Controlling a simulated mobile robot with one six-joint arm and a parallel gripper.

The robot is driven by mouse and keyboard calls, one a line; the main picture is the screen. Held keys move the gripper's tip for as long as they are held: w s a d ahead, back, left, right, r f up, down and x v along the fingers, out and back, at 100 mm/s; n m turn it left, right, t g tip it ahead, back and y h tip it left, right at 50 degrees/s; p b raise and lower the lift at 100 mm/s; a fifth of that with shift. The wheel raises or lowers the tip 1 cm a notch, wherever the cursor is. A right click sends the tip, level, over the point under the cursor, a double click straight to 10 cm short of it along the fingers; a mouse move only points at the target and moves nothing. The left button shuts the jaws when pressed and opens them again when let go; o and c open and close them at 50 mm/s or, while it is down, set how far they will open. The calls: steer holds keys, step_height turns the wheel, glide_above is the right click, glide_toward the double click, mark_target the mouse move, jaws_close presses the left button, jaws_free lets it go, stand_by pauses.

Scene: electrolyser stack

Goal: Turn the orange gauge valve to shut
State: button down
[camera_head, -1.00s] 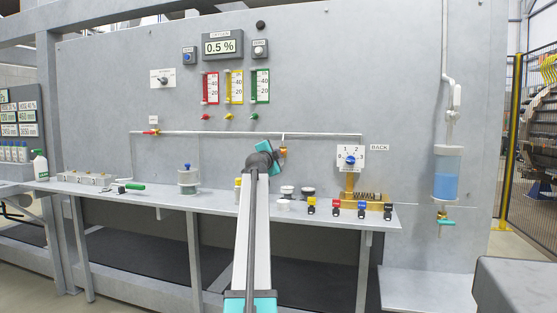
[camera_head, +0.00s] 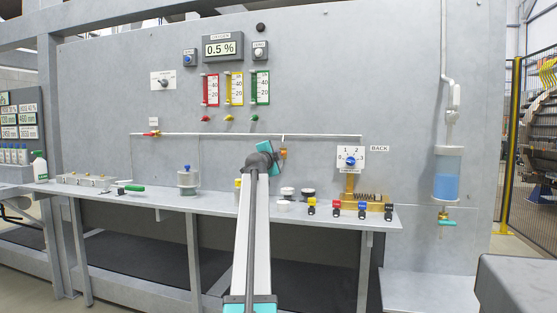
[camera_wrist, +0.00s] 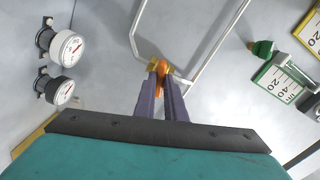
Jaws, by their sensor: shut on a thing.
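The orange gauge valve (camera_wrist: 162,67) is at the top middle of the wrist view, on a thin pale pipe against the grey wall. My gripper (camera_wrist: 161,78) is shut on its orange handle, which shows between the two dark fingers. In the head view the valve is a small orange-brown spot (camera_head: 284,153) under the horizontal pipe, and the teal end of my arm partly hides my gripper beside it. The handle's exact angle is hard to tell.
Two round white gauges (camera_wrist: 66,47) are at the left of the wrist view. A green-tipped flowmeter (camera_wrist: 262,48) is at the right. Below the pipe, the bench (camera_head: 225,203) holds several small items, including coloured tags and a brass block (camera_head: 375,204). A red-handled valve (camera_head: 152,133) sits farther left on the pipe.

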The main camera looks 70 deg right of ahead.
steer(key=shift+f+m+b, duration=0.25)
steer(key=shift+m+b, duration=1.05)
steer(key=shift+b, duration=1.25)
steer(key=shift+m, duration=0.5)
steer(key=c, duration=1.7)
jaws_free()
steer(key=shift+r, duration=0.1)
steer(key=shift+a+r, duration=0.1)
steer(key=shift+a, duration=0.05)
steer(key=shift+s+a+b, duration=0.2)
steer(key=shift+a+b, duration=0.2)
steer(key=shift+a, duration=2.95)
steer(key=shift+r, duration=0.1)
